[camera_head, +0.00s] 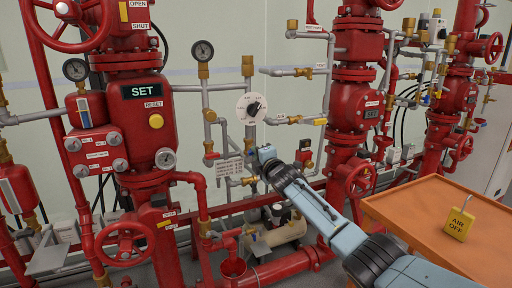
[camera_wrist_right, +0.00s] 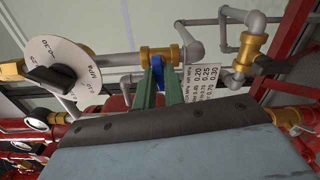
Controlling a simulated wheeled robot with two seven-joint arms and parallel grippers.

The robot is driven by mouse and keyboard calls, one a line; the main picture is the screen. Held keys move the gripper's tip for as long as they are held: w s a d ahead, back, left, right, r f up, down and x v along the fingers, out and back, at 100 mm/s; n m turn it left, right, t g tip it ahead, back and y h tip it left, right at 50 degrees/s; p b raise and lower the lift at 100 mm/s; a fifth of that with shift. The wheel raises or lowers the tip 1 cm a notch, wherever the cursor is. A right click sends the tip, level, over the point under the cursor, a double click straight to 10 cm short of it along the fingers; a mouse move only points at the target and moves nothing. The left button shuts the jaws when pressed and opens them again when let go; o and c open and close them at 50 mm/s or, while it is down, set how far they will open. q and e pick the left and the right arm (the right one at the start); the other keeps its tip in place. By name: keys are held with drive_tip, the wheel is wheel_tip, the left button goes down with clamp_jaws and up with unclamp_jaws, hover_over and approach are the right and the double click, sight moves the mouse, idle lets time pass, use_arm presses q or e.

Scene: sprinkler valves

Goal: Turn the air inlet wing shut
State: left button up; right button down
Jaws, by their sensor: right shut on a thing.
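The air inlet wing is a small blue handle (camera_wrist_right: 157,65) on a brass valve body (camera_wrist_right: 160,53) in a grey pipe, seen in the right wrist view. My right gripper (camera_wrist_right: 155,88) has its two green fingers shut on the blue wing. In the head view my right gripper (camera_head: 262,156) reaches in from the lower right to the pipework between the two red risers. There the gripper hides most of the wing, so its exact angle is hard to tell. My left gripper is not in view.
A white dial with a black knob (camera_head: 251,108) sits just above my gripper. A pressure number plate (camera_wrist_right: 204,82) hangs right beside the fingers. Red risers (camera_head: 144,125) with handwheels stand on both sides. An orange cart (camera_head: 410,215) at right carries a yellow AIR OFF padlock (camera_head: 457,223).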

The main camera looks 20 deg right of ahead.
drive_tip(key=c, duration=1.8)
unclamp_jaws()
drive_tip(key=shift+m, duration=0.8)
drive_tip(key=shift+c, duration=0.2)
drive_tip(key=o, duration=0.3)
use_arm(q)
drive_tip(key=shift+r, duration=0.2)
